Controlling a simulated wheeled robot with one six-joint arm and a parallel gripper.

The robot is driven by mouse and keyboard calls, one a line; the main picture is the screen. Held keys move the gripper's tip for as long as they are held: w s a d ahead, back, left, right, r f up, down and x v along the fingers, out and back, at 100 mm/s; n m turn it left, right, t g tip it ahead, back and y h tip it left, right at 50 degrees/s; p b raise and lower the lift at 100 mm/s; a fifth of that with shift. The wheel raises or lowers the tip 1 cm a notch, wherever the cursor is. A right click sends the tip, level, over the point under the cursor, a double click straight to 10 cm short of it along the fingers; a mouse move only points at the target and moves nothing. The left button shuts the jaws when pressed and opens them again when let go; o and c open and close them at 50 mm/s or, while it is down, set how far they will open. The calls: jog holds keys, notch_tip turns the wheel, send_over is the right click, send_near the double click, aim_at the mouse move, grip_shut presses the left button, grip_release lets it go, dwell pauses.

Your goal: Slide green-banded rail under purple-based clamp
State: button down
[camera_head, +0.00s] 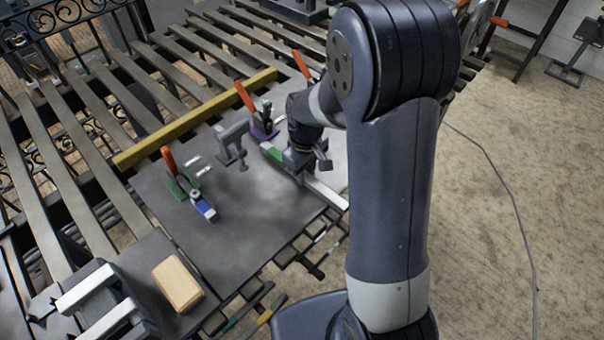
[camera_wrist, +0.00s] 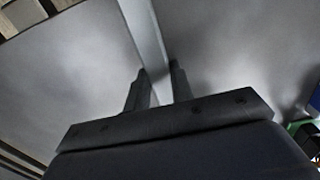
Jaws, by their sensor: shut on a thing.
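The green-banded rail (camera_head: 327,193) is a pale bar at the right of the dark plate, with its green band (camera_head: 273,153) at the far-left end. My gripper (camera_head: 299,168) is shut on the rail near its middle; my arm partly hides this. In the wrist view the rail (camera_wrist: 147,30) runs between the two fingers of my gripper (camera_wrist: 159,76). The purple-based clamp (camera_head: 264,131), with an orange handle (camera_head: 243,96), stands just beyond the green end. The band looks short of the purple base; exact contact is unclear.
A grey C-clamp (camera_head: 232,143) stands left of the rail. A green-based clamp (camera_head: 180,186) with a blue-ended piece (camera_head: 204,209) is further left. A yellow bar (camera_head: 195,119) crosses behind. A wooden block (camera_head: 177,283) lies at front left. The plate's front middle is clear.

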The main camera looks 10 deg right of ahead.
aim_at(317, 171)
jog(key=shift+w+d, duration=0.65)
jog(key=shift+d, duration=0.35)
jog(key=shift+w+d, duration=0.65)
jog(key=shift+d, duration=0.3)
jog(key=c, duration=1.1)
grip_release()
jog(key=shift+c, duration=0.2)
notch_tip(317, 171, up, 11)
jog(key=shift+f, duration=0.15)
